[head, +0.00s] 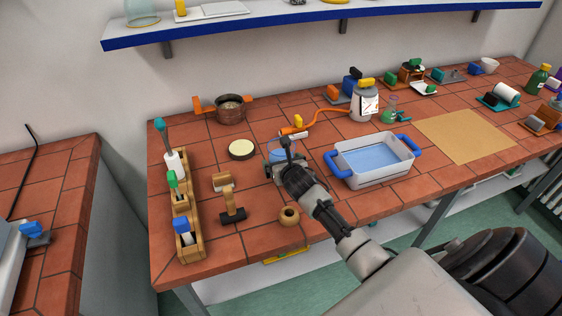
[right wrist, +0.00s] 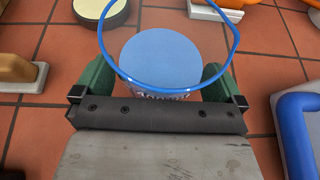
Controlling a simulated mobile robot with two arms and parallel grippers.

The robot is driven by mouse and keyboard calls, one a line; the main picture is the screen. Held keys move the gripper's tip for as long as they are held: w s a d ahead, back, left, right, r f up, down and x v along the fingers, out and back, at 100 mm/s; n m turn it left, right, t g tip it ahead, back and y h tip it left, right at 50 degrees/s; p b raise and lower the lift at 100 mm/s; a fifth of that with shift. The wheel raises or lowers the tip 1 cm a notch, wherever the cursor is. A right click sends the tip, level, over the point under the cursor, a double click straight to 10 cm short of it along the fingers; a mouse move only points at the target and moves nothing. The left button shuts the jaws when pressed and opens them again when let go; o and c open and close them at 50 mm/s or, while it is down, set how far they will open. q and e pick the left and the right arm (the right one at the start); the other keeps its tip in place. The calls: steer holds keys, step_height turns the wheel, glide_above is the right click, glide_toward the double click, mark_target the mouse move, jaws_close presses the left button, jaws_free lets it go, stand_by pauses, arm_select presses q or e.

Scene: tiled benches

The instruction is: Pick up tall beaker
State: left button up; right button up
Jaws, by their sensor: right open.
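A clear beaker with a blue rim and pale blue contents (right wrist: 160,60) stands between my right gripper's fingers in the right wrist view. It also shows in the head view (head: 277,152), partly hidden behind the gripper. I take it for the tall beaker. My right gripper (head: 284,163) is open, with one green finger on each side of the beaker in the right wrist view (right wrist: 156,82). I cannot tell whether the fingers touch its wall. The beaker's lower part is hidden by the gripper. My left gripper is not in view.
A white tub with blue handles (head: 378,172) stands close on the right. A small brown pot (head: 289,216) sits near the front edge. An orange hose (head: 325,117) runs behind.

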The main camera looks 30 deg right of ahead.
mark_target(283, 151)
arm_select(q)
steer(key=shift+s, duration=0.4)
arm_select(e)
steer(key=shift+r, duration=0.1)
steer(key=c, duration=0.9)
steer(key=shift+r, duration=0.6)
step_height(283, 151, up, 3)
steer(key=shift+r+b, duration=0.1)
steer(key=shift+b, duration=0.2)
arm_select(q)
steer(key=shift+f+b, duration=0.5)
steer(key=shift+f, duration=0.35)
arm_select(e)
steer(key=d+v, duration=0.1)
steer(key=v, duration=0.3)
steer(key=r+v, duration=0.1)
steer(key=v, duration=0.3)
steer(key=d+v, duration=0.1)
steer(key=v, duration=0.4)
steer(key=shift+s+d+r, duration=0.1)
steer(key=shift+d+r, duration=0.1)
steer(key=shift+d, duration=0.1)
steer(key=o, duration=0.4)
steer(key=c, duration=0.6)
